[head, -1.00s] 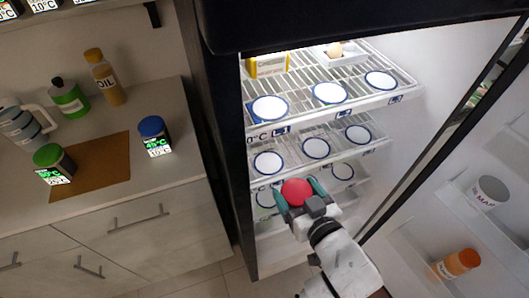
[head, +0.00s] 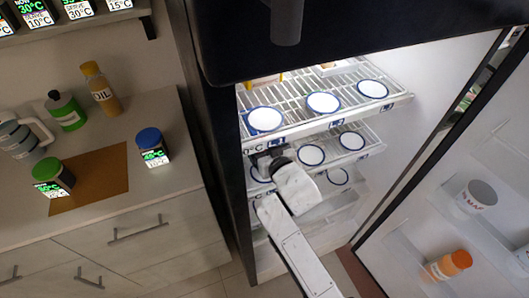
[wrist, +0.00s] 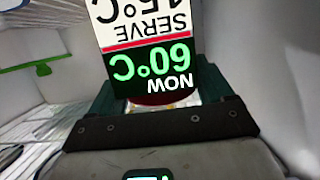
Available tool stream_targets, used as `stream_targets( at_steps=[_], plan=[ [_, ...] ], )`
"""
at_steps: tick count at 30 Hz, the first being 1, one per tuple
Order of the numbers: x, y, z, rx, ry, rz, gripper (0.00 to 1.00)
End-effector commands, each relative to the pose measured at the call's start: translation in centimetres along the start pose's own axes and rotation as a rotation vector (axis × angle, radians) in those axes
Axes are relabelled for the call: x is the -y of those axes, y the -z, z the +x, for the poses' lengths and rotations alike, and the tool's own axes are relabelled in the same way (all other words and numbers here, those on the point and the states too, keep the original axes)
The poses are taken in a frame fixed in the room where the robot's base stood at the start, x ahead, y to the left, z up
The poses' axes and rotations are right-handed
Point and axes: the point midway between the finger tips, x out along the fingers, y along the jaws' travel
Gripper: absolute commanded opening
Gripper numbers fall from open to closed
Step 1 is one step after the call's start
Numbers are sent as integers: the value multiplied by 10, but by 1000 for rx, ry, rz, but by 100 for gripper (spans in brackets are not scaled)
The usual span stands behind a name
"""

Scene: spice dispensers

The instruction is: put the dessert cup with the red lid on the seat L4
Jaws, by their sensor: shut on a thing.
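The dessert cup (wrist: 152,50) fills the upper middle of the wrist view. Its label reads upside down: now 60°C, serve 15°C. A strip of red shows below the label. My gripper (wrist: 162,102) is shut on it, with green fingers on both sides. In the head view my gripper (head: 264,160) reaches into the fridge at the left of the middle shelf, and the cup is hidden there. The white, blue-rimmed seat at that shelf's left end, probably L4, is mostly hidden by my gripper. I cannot tell whether the cup touches the shelf.
The upper shelf (head: 296,100) lies just above my gripper and holds several round seats. Two seats on the middle shelf, centre (head: 311,155) and right (head: 352,141), are empty. The fridge's dark left edge is close. The open door (head: 440,215) stands at right.

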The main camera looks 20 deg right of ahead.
Motion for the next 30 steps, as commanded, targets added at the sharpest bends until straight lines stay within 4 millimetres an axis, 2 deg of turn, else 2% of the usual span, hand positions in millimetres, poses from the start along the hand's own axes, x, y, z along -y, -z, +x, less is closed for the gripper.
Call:
stream_targets(
  at_steps=[7,20,21,27,30],
  plan=[
    [0,-28,9,2,-1,-2,34],
    [0,-36,11,-1,1,0,34],
    [0,-36,11,0,1,0,82],
    [0,-35,11,1,0,0,100],
    [0,-35,11,1,1,0,100]
  ],
)
